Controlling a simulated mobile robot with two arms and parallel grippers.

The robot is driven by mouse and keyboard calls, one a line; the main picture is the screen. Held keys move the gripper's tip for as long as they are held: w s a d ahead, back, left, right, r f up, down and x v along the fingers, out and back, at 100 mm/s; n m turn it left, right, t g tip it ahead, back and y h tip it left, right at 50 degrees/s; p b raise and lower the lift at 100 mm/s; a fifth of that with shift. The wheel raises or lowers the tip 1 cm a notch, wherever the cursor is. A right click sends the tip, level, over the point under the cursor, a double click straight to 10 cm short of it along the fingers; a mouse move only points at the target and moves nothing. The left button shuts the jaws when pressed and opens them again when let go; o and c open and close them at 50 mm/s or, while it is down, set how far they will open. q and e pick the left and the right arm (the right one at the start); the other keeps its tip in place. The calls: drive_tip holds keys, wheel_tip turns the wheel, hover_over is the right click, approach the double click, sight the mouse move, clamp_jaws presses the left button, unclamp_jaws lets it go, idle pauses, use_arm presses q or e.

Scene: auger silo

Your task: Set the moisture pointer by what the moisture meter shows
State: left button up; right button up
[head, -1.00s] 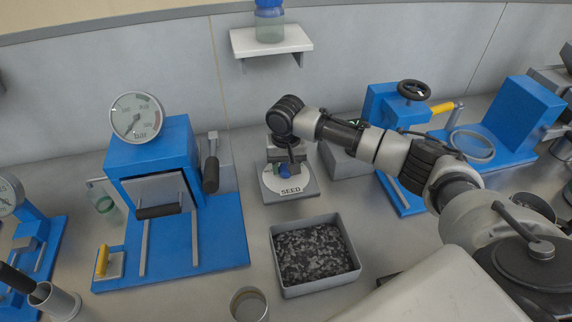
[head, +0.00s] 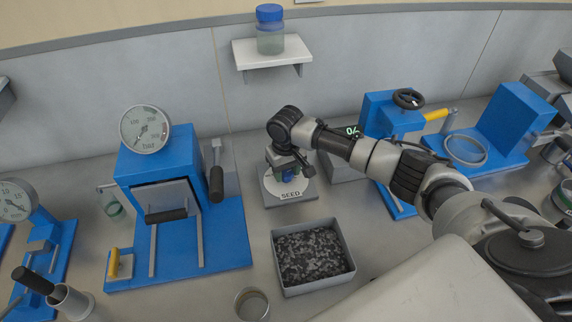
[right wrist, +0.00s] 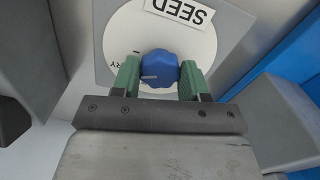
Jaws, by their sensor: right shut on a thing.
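The pointer dial is a white disc (head: 269,186) on a grey plate with a SEED label. It also shows in the right wrist view (right wrist: 118,38), with part of another word ending in RY. Its blue knob (right wrist: 159,67) has a pale pointer line aimed left, near that word. My right gripper (right wrist: 160,78) is shut on the knob, one green finger on each side. In the head view this gripper (head: 284,170) covers most of the knob. The moisture meter (head: 352,132) is a grey box with a dark screen and green figures; only a "%" sign or part of it shows, the rest hidden behind my right arm.
A grey tray of dark seeds (head: 277,260) stands just in front of the dial. A blue press with a gauge (head: 165,152) is left, a blue machine with a black handwheel (head: 385,112) right. A shelf (head: 243,56) holds a blue-lidded jar (head: 270,38).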

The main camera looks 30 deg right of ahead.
sight(286, 172)
drive_tip(key=shift+n+p, duration=0.35)
drive_tip(key=shift+n, duration=0.35)
drive_tip(key=o, duration=0.9)
wheel_tip(286, 172, up, 11)
drive_tip(key=shift+f+b, duration=0.1)
drive_tip(key=shift+b, duration=0.6)
